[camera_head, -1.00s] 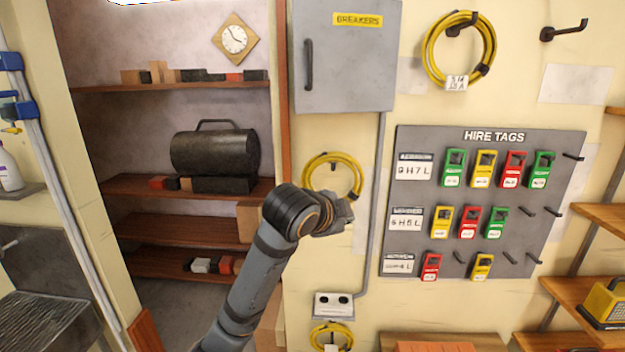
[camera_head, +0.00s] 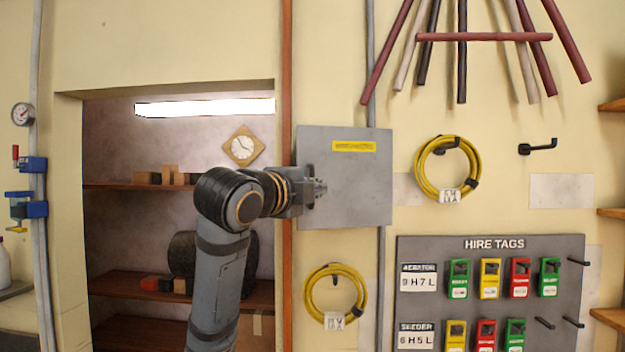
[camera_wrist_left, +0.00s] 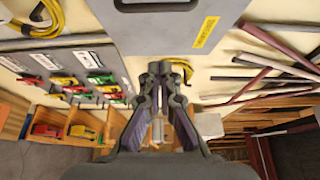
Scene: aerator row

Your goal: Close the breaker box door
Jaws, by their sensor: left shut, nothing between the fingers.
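The breaker box door (camera_head: 355,185) is a flat grey panel with a yellow BREAKERS label (camera_head: 354,146) near its top. It looks flat against the wall; I cannot tell whether a small gap is left. My left gripper (camera_head: 318,190) is shut and empty, in front of the door's left edge, where it hides the dark handle in the head view. In the left wrist view, the door (camera_wrist_left: 165,32) and part of its handle (camera_wrist_left: 157,5) show beyond the gripper's fingertips (camera_wrist_left: 160,68). I cannot tell whether the fingertips touch the door. My right gripper is out of view.
A yellow cable coil (camera_head: 336,295) hangs below the box and another (camera_head: 449,168) hangs right of it. The HIRE TAGS board (camera_head: 590,300) is at lower right. A wooden post (camera_head: 287,90) and a shelved alcove lie left of the box.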

